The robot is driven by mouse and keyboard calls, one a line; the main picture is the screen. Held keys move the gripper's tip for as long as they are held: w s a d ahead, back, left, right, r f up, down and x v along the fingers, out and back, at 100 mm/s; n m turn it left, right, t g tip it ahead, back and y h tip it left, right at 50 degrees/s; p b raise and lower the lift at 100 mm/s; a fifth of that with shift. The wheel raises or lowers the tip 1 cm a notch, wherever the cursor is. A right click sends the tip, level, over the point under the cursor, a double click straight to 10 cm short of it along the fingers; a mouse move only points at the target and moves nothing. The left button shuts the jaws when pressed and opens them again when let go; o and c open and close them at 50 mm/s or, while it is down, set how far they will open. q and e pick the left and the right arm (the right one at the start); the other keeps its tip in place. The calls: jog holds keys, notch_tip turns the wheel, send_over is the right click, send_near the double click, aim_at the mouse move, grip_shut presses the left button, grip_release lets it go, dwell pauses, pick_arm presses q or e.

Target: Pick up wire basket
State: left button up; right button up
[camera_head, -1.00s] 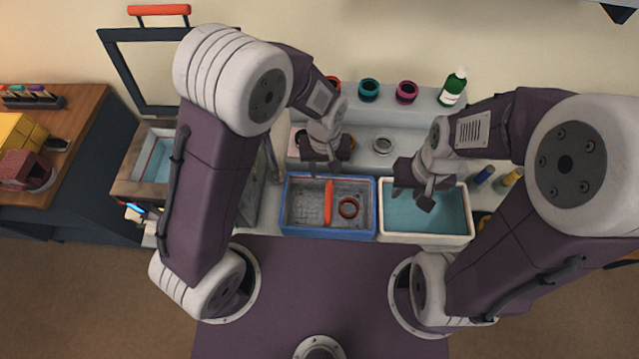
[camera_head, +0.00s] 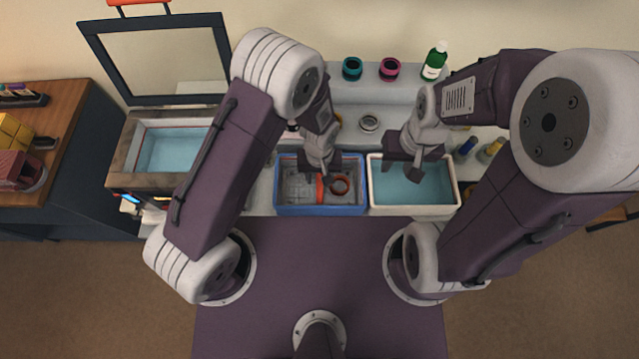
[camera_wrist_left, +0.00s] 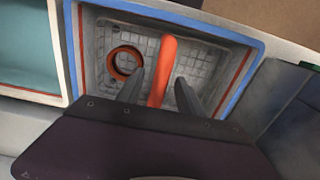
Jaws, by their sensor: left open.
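The wire basket (camera_head: 297,187) is a grey mesh with a red-orange handle bar, sitting inside a blue-rimmed tub (camera_head: 320,211). It also shows in the left wrist view (camera_wrist_left: 197,63), with its handle running between my fingers. My left gripper (camera_head: 322,178) is open over the basket, its fingertips on either side of the handle (camera_wrist_left: 168,62), with gaps visible. A red-orange ring (camera_head: 340,186) lies in the basket beside the handle. My right gripper (camera_head: 408,166) hangs over the white-rimmed tub; I cannot tell its jaw state.
The white-rimmed tub (camera_head: 378,205) of blue liquid stands right of the blue one. A framed machine with a raised lid (camera_head: 153,100) and blue basin stands left. Lens rings and a green bottle (camera_head: 434,62) stand on the back shelf.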

pick_arm(q)
jog(key=shift+w+f, duration=0.2)
jog(key=shift+f, duration=0.1)
jog(key=shift+s+r, duration=0.1)
grip_shut()
dwell(1.1)
